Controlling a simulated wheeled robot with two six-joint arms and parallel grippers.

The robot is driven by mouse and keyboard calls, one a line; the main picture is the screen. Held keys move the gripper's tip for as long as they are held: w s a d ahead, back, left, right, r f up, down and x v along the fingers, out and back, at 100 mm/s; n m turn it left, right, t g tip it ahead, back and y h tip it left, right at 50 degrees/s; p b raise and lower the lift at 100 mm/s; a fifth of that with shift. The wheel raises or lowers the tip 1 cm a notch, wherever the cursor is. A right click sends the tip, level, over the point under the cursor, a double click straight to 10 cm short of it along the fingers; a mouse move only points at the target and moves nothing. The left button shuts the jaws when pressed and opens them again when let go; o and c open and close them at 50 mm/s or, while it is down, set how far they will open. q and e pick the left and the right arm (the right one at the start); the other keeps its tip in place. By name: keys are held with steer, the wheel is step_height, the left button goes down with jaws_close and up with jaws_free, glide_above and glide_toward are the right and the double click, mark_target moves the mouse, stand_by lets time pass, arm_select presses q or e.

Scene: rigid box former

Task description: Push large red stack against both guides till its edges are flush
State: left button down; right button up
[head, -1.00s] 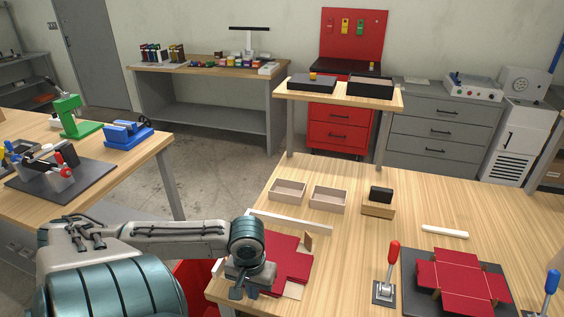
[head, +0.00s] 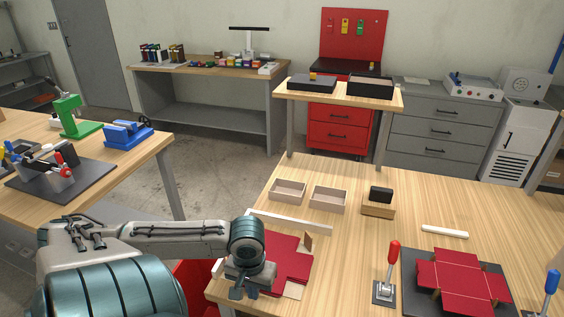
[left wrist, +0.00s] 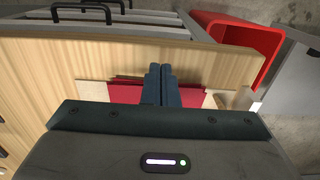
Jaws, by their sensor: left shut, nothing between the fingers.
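The large red stack (head: 292,256) lies flat on the near left corner of the wooden table, partly hidden by my left arm. A long white guide (head: 290,221) runs behind it, and a short piece of the other guide (head: 217,268) shows at its left. My left gripper (head: 243,293) is shut and empty, pointing down at the stack's near left part. In the left wrist view the closed fingers (left wrist: 161,78) reach over the red stack (left wrist: 125,94). Red sheets there look slightly uneven at the edge. I cannot tell whether the fingers touch it. My right gripper is out of view.
Two open trays (head: 328,200) sit behind the guide. A red-knobbed lever (head: 392,270) and a dark plate (head: 412,287) with a red unfolded blank stand right. A red bin (left wrist: 238,38) is beside the table.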

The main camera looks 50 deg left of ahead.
arm_select(q)
steer(key=shift+f, duration=0.2)
stand_by(0.3)
steer(key=shift+f+b, duration=0.6)
steer(key=shift+f, duration=0.05)
steer(key=shift+r+p, duration=0.3)
steer(key=shift+p, duration=0.2)
stand_by(0.5)
steer(key=shift+w+a, duration=0.5)
steer(key=shift+w, duration=0.35)
steer(key=shift+w+a, duration=0.55)
steer(key=shift+w, duration=0.3)
steer(key=shift+w+a, duration=0.5)
steer(key=shift+w, duration=0.35)
step_height(320, 180, up, 9)
steer(key=s+p, duration=0.1)
steer(key=p, duration=1)
steer(key=shift+d, duration=0.3)
